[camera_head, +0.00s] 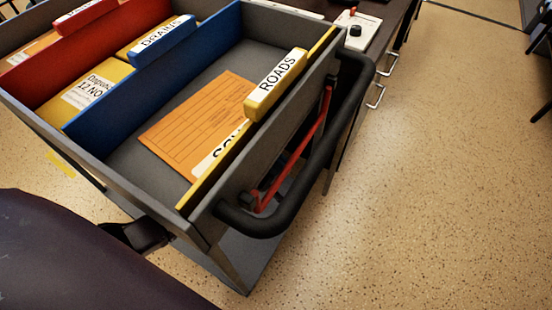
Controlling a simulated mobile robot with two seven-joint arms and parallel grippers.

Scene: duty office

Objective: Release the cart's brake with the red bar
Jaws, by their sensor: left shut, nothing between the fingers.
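The grey cart (120,190) fills the left and middle of the head view. Its black push handle (335,150) loops out from the right-hand end. The thin red bar (307,150) runs slantwise between the handle and the cart's end panel, with a red bracket at its lower end. My left gripper (162,236) is shut and empty, beside the cart's near wall by the near corner, left of the red bar and apart from it. Part of the gripper is hard to make out against the dark surroundings. My right gripper is not in view.
The cart holds red, blue and yellow dividers, including a ROADS tab (276,84), and an orange envelope (198,122). A dark desk with drawer handles (376,97) stands behind the handle. The speckled floor (450,190) to the right is clear.

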